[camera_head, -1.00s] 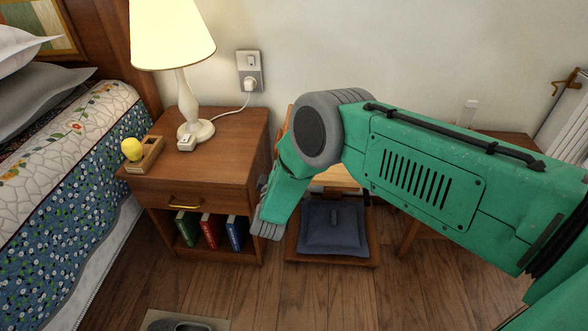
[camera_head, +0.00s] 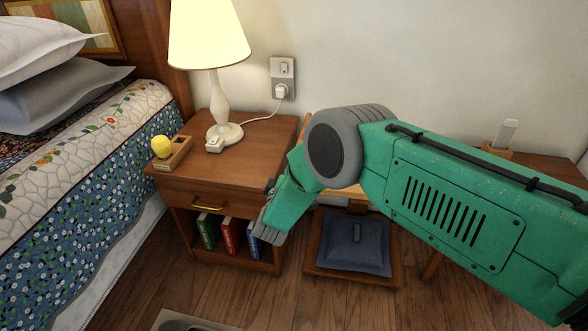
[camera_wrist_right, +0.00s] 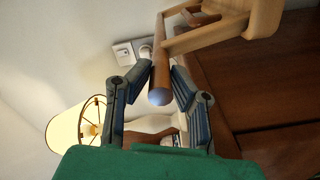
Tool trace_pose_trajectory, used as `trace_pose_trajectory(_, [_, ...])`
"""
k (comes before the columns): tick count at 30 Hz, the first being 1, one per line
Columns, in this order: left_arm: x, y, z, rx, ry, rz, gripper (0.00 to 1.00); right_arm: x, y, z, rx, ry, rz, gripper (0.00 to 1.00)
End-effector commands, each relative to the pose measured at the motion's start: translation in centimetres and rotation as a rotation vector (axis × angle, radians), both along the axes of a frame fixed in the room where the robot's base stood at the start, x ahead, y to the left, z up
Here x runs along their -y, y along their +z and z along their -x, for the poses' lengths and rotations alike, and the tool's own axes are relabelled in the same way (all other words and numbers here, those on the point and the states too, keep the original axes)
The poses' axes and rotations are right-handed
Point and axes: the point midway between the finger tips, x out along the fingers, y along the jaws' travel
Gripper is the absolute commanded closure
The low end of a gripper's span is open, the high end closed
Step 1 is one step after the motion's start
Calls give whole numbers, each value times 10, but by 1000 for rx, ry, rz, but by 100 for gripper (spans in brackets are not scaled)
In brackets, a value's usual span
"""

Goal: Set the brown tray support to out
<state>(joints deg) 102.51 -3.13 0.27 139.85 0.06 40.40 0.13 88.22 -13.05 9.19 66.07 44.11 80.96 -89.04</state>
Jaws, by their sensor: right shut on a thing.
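In the right wrist view, a brown wooden rod (camera_wrist_right: 160,85) with a rounded end lies between the fingers of my right gripper (camera_wrist_right: 161,77), which is shut on it. The rod runs up to lighter wooden bars (camera_wrist_right: 208,36). I take this rod to be the brown tray support; its full shape is hidden. In the head view my green right arm comes in from the right and covers most of that piece. Only bits of its light wood (camera_head: 350,194) show below the arm. My left gripper is not in view.
A nightstand (camera_head: 215,158) with a lamp (camera_head: 210,35) and books stands left of my arm. The bed (camera_head: 85,155) is further left. Below my arm, a low wooden frame (camera_head: 310,272) holds a blue cushion (camera_head: 352,242). A wooden table (camera_head: 550,168) is at the right.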

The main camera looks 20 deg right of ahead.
Motion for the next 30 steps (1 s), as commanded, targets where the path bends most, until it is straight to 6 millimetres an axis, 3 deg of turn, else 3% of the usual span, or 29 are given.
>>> trace_pose_trajectory(3, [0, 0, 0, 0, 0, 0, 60, -1, -2, 1, -4, 1, -3, 100])
trace_pose_trajectory(4, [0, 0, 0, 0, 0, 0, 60, -1, -2, 1, -4, 1, -3, 76])
trace_pose_trajectory(5, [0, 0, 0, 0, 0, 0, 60, -1, -2, 1, -4, 1, -3, 65])
trace_pose_trajectory(6, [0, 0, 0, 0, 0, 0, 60, -1, -2, 1, -4, 1, -3, 62])
trace_pose_trajectory(18, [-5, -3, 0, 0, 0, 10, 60, -5, -1, 7, -2, 2, 0, 62])
trace_pose_trajectory(30, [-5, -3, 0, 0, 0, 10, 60, -46, -2, 75, -5, 4, -1, 62])
